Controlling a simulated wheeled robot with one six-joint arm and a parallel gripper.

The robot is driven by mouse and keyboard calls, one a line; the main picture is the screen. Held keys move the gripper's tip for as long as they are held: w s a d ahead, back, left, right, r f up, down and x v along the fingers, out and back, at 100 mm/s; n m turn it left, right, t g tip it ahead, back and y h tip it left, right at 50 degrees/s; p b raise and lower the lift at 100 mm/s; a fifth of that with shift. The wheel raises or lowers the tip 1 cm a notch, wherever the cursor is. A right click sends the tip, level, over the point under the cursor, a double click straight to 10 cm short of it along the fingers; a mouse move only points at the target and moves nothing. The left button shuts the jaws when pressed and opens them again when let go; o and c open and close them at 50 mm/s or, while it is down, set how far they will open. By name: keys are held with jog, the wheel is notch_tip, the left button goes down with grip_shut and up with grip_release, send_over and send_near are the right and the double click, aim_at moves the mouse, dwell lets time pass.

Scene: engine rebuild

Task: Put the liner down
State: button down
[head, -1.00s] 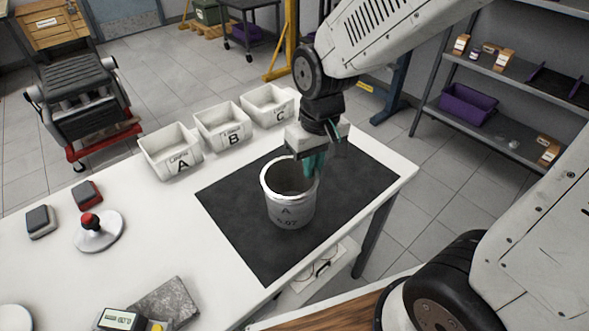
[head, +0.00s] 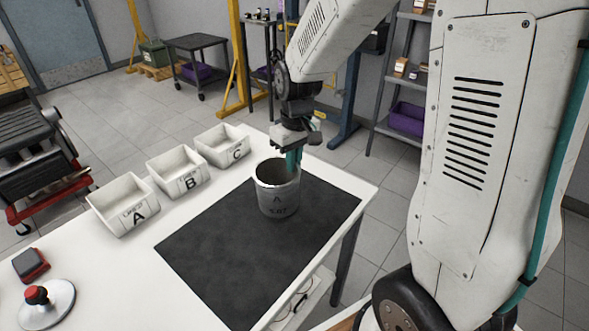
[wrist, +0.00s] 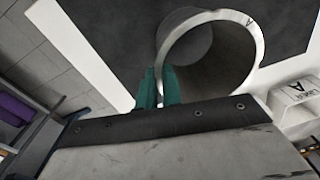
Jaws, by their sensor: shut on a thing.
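The liner (head: 279,199) is a grey metal cylinder with an open top, marked "A" and a number on its side. It is upright over the far part of the black mat (head: 240,255). I cannot tell whether its base touches the mat. My gripper (head: 293,160) comes from above and is shut on the liner's wall at the rim, at the far right side. In the wrist view the green fingers (wrist: 158,88) pinch the rim of the liner (wrist: 247,40), with one finger inside the bore. The liner's underside is hidden.
Three white bins labelled A (head: 124,207), B (head: 178,173) and C (head: 222,147) stand in a row left of the mat. A red-knobbed tool (head: 38,297) is at the lower left. The mat's near part is clear.

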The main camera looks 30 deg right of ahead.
jog(key=f, duration=0.3)
jog(key=shift+w+d+f, duration=0.3)
jog(key=shift+w+d, duration=0.1)
jog(key=c, duration=1.6)
grip_release()
notch_tip(320, 180, up, 11)
jog(key=s+a+r, duration=0.1)
jog(key=s+r, duration=0.1)
jog(key=s, duration=0.6)
jog(key=s+r+m, duration=0.1)
jog(key=s+r, duration=0.1)
jog(key=s, duration=0.6)
jog(key=s+a+r+m+t, duration=0.1)
jog(key=s+r, duration=0.2)
jog(key=s, duration=0.6)
jog(key=shift+a+r, duration=0.1)
jog(key=shift+a, duration=0.25)
